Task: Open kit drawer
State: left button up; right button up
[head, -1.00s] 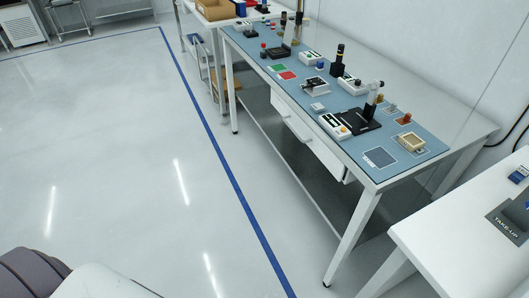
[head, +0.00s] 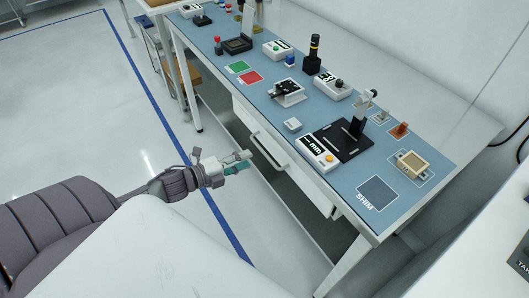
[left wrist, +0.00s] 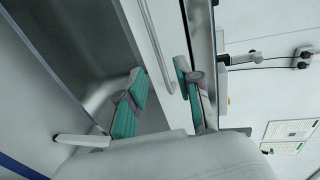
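The kit drawer (head: 251,123) is a white drawer under the blue-topped workbench. Its front looks flush with the white housing, with a pale bar handle (head: 268,151) across it. My left gripper (head: 248,162) is just left of the handle in the head view, fingers pointing at it. In the left wrist view, the left gripper (left wrist: 160,79) has its two teal-padded fingers apart, with the drawer front and the long handle bar (left wrist: 157,50) showing between and beyond them. Nothing is held. I cannot tell whether a finger touches the handle. My right gripper is not in view.
The blue bench mat (head: 335,185) carries small instruments, a black stand (head: 343,141), and red (head: 250,78) and green squares. A bench leg (head: 345,268) stands at the front right. A white table (head: 480,250) is at lower right. The floor left of the bench is clear.

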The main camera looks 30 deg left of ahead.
aim_at(264, 152)
pick_arm(q)
jog(key=x, duration=0.8)
jog(key=shift+w+a, duration=0.1)
grip_shut()
